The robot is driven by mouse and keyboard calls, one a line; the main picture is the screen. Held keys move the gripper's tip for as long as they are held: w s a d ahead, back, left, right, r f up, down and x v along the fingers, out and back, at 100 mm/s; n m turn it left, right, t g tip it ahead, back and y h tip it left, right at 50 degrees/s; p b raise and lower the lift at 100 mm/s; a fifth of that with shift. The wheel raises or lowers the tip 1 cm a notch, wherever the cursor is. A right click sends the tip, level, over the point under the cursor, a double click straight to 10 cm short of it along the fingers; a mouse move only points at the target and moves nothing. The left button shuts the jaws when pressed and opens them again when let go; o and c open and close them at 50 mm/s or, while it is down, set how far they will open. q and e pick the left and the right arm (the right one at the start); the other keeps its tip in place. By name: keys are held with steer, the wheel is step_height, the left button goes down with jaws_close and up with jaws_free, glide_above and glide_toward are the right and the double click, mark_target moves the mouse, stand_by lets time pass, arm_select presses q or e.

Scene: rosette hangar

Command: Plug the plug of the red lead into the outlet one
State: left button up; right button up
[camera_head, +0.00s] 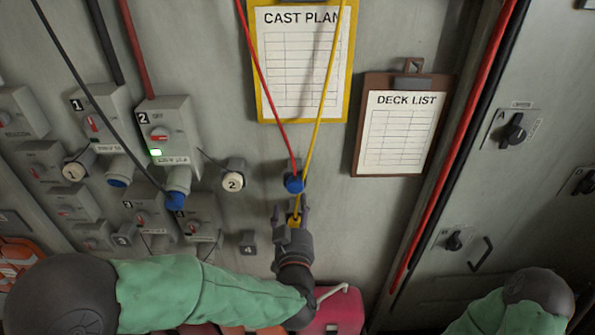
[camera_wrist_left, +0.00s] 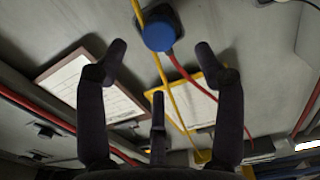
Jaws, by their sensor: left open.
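The red lead (camera_head: 262,75) hangs down the wall and ends in a blue plug (camera_head: 293,184) at a dark wall mount. The blue plug also shows in the left wrist view (camera_wrist_left: 158,36), beyond and between my fingertips. My left gripper (camera_head: 293,212) is open just below the blue plug and apart from it. A yellow lead (camera_head: 324,95) runs down past the plug to a yellow end at my fingers; whether they touch it I cannot tell. Outlet one (camera_head: 100,120), a grey box marked 1, is at upper left with a blue-ended socket (camera_head: 118,181). My right gripper is out of view.
Outlet two (camera_head: 165,130) shows a green light. A black lead (camera_head: 105,105) crosses in front of the outlets to another blue plug (camera_head: 175,201). Clipboards (camera_head: 361,140) hang at right.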

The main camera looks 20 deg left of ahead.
mark_target(295, 189)
arm_select(q)
steer(key=shift+w, duration=0.15)
steer(key=shift+b+x, duration=0.75)
steer(key=shift+x, duration=3.65)
steer(key=shift+f, duration=0.1)
jaws_close()
steer(key=shift+s+d, duration=0.1)
steer(key=shift+s, duration=0.15)
steer(key=shift+v, duration=2.7)
